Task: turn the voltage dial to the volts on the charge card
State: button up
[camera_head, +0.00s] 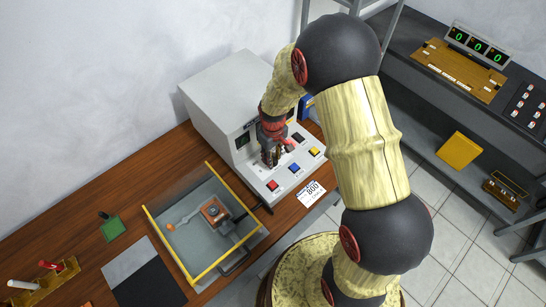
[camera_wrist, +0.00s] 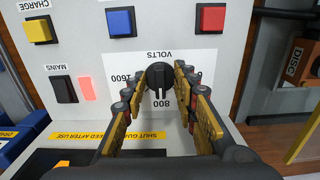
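The charge card (camera_head: 311,194) is a white card lying at the right of the machine in the head view, and it reads 800. The voltage dial (camera_wrist: 160,80) is a black knob on a white label marked VOLTS in the wrist view. The label shows upside down there, with 800 just below the dial and a larger number to its left. My gripper (camera_wrist: 165,74) is open, with one finger on each side of the dial. I cannot tell whether the fingertips touch it, and its pointer is not clear. In the head view my gripper (camera_head: 271,158) hides the dial.
The grey machine (camera_head: 222,95) carries red, blue and yellow buttons. A MAINS switch (camera_wrist: 63,89) sits beside a lit red lamp (camera_wrist: 87,89). A clear yellow-edged guard box (camera_head: 205,228) stands close by on the wooden table (camera_head: 90,200). A shelf unit stands at the right.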

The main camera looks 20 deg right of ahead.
aim_at(276, 170)
notch_tip(276, 170, up, 12)
dwell(0.5)
dwell(0.5)
jog(key=s+r+m+t+b, duration=0.4)
jog(key=s+r+t+b, duration=0.1)
jog(key=s+r, duration=1.3)
jog(key=s, duration=0.3)
jog(key=shift+d+m+t+b, duration=0.15)
jog(key=shift+m+t+b, duration=0.15)
jog(key=shift+d+r, duration=0.1)
